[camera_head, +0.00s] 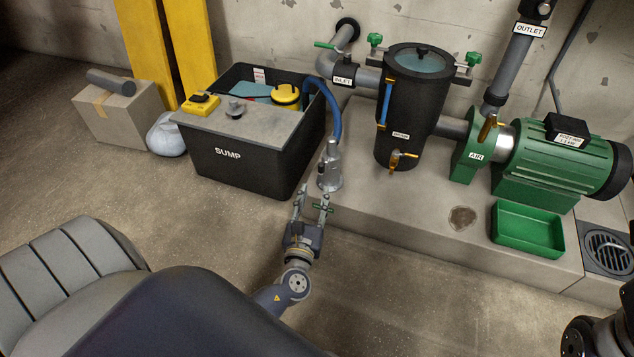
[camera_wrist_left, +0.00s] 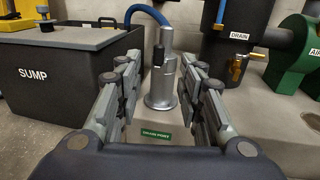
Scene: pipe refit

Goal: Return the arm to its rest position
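My left arm (camera_head: 276,292) reaches in from the bottom of the head view. My left gripper (camera_head: 313,194) is open, its two fingers apart and nothing held between them. It is in front of the silver drain post (camera_head: 330,172), which stands upright on the concrete plinth. In the left wrist view the post (camera_wrist_left: 162,85) shows beyond and between the open fingers; I cannot tell exactly how far away. A blue hose (camera_head: 334,106) runs from the post top to the sump. Part of my right arm (camera_head: 590,338) shows at the lower right; its gripper is out of view.
The black sump tank (camera_head: 240,172) stands left of the post. The plinth (camera_head: 400,205) carries the black strainer (camera_head: 396,140), the green pump (camera_head: 550,165) and a green tray (camera_head: 525,230). A cardboard box (camera_head: 118,118) is at far left. The floor in front is clear.

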